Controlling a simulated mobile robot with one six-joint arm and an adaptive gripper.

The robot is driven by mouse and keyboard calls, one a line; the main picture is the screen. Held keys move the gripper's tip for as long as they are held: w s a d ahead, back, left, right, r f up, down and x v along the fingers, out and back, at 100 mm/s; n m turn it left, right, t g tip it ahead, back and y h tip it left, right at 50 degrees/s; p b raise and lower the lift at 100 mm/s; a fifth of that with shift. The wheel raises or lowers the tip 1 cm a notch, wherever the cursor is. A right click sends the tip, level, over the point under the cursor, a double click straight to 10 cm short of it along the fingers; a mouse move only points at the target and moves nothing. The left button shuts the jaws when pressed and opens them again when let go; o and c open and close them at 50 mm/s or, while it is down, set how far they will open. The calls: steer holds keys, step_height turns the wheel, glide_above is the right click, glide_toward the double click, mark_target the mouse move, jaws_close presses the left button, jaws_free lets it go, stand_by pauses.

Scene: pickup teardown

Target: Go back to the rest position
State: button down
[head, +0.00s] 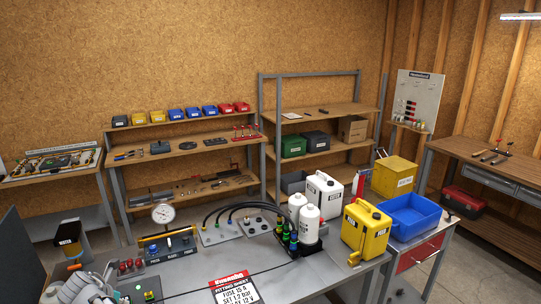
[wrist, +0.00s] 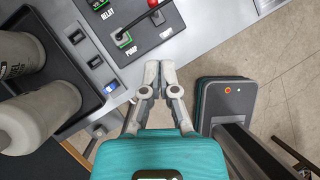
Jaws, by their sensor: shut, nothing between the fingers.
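My gripper (wrist: 160,72) is in the wrist view, with its two grey fingers together and nothing between them. It points toward the edge of a grey bench top (wrist: 185,50). A dark control panel (wrist: 130,22) marked RELAY and PUMP lies just beyond the fingertips, with a red knob (wrist: 153,3) at the top. The fingers appear apart from the panel; their height above the bench is hard to judge. In the head view, grey parts at the lower left look like an arm, but I cannot make out the fingertips there.
Large pale bottles (wrist: 40,115) stand in a dark holder left of my gripper. The bench also carries a round gauge (head: 163,214), hoses, a white canister (head: 323,196) and a yellow canister (head: 366,228). A blue bin (head: 409,215) stands on a cart at right. Bare floor (wrist: 285,60) shows right of the bench.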

steer(key=w+d+f+m+g+b, duration=0.15)
steer(key=w+d+m, duration=0.35)
steer(key=d, duration=0.6)
steer(key=w+d+f+m+g+h, duration=0.1)
steer(key=w+d+f+m, duration=0.15)
steer(key=d+m, duration=0.65)
steer(key=w+d+f+m+g+b, duration=0.1)
steer(key=w+d+m, duration=0.25)
steer(key=d, duration=1.05)
steer(key=s+d+f+m+g+y+b, duration=0.1)
steer(key=s+d+m, duration=0.2)
steer(key=d+m, duration=0.6)
steer(key=s+d+f+m+g+b, duration=0.1)
steer(key=s+d+m, duration=0.3)
steer(key=d+m, duration=0.6)
steer(key=d+f+b, duration=0.1)
steer(key=d, duration=1.1)
steer(key=shift+f+g+y, duration=0.25)
steer(key=shift+g+y, duration=0.1)
steer(key=shift+y, duration=0.05)
steer(key=shift+s, duration=0.1)
